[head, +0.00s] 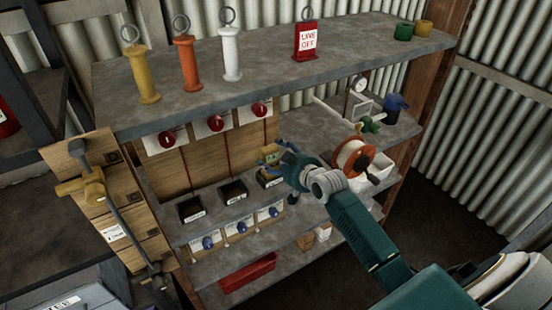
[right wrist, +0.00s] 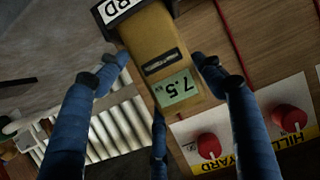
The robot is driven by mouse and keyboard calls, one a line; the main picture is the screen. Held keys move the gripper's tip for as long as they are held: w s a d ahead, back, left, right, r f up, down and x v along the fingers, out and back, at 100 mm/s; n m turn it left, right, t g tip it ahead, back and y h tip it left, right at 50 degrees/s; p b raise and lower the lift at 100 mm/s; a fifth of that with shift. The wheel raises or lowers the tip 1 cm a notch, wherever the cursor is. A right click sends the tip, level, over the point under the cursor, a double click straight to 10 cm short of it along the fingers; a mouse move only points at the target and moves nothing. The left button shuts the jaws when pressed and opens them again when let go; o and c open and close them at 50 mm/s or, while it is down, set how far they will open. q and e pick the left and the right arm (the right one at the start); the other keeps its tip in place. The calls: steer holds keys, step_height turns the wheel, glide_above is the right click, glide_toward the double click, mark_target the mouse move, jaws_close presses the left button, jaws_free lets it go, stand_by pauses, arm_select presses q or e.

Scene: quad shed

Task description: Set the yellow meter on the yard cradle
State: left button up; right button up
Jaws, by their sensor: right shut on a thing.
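The yellow meter (right wrist: 160,62) has a green display reading 7.5 and appears upside down between my right gripper's blue fingers (right wrist: 158,75) in the right wrist view. In the right wrist view the meter's lower end meets the cradle (right wrist: 106,14), whose white label ends in RD. I cannot tell whether the meter is fully seated. My left gripper is not in view.
Two more black cradles (head: 190,209) (head: 233,191) stand to the left. Red knobs (head: 215,123) are on the back panel. An orange reel (head: 353,158) is right of the gripper. Yellow, orange and white ringed posts (head: 187,62) and a red tag (head: 306,41) stand on the top shelf.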

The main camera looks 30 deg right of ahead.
steer(key=shift+f, duration=0.1)
steer(key=o, duration=1.4)
steer(key=b+v, duration=0.1)
steer(key=v, duration=1.1)
steer(key=shift+r, duration=0.2)
steer(key=s+f+g, duration=0.2)
steer(key=s+f, duration=0.3)
steer(key=f, duration=0.8)
steer(key=s+f+g+h, duration=0.15)
steer(key=s+f, duration=0.35)
steer(key=f, duration=0.7)
steer(key=s+f+g+y, duration=0.1)
steer(key=s+f+g, duration=0.25)
steer(key=f, duration=0.95)
steer(key=s+a+f+g, duration=0.2)
steer(key=s+a+f, duration=0.2)
steer(key=s, duration=0.7)
steer(key=s+a+f+n+g, duration=0.1)
steer(key=s+a+f, duration=0.3)
steer(key=s+f, duration=0.5)
steer(key=s+a+f+n+g, duration=0.1)
steer(key=s+a+f, duration=0.3)
steer(key=s, duration=1.1)
step_height(320, 180, down, 3)
steer(key=shift+r+g, duration=0.2)
steer(key=shift+g, duration=0.6)
